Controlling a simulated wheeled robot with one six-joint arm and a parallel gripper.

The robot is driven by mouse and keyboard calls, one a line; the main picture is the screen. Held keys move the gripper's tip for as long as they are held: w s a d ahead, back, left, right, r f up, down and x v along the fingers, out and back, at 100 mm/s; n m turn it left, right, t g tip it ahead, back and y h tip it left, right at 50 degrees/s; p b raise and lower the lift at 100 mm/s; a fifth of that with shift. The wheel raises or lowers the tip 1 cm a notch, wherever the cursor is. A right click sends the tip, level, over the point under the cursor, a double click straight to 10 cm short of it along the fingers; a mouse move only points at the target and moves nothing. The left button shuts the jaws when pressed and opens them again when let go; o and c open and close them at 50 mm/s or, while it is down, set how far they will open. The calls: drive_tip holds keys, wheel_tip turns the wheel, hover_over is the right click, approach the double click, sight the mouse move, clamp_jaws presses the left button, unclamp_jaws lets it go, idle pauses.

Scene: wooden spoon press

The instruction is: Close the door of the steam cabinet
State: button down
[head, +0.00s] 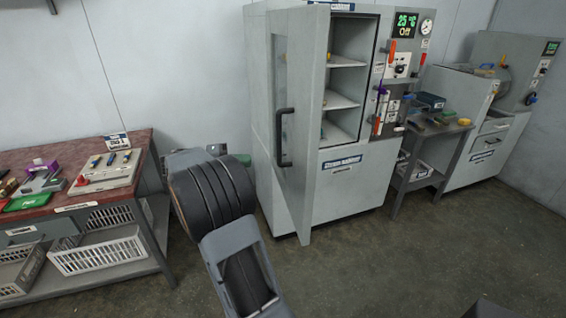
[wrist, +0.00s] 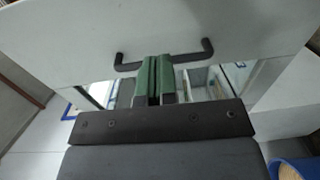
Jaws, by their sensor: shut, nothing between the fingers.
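The steam cabinet (head: 350,180) stands at the middle of the head view. Its pale grey door (head: 305,100) is swung open toward me, with the shelves inside exposed. The door has a dark bar handle (head: 279,137), upright in the head view. In the wrist view the door (wrist: 220,22) fills the top and the handle (wrist: 190,57) crosses behind the fingertips. My gripper (wrist: 153,80) is shut and empty, its green fingers overlapping the middle of the handle. I cannot tell whether they touch it. In the head view my arm largely hides the gripper.
A red-topped bench (head: 75,175) with tools and white baskets (head: 98,250) below stands at the left. A small side table (head: 440,130) and another grey machine (head: 490,120) stand right of the cabinet. The floor (head: 400,260) before the cabinet is clear.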

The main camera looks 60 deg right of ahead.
drive_tip(key=p, duration=0.2)
approach(300, 153)
drive_tip(key=x, duration=0.5)
drive_tip(key=shift+s, duration=0.3)
drive_tip(key=shift+x, duration=1.1)
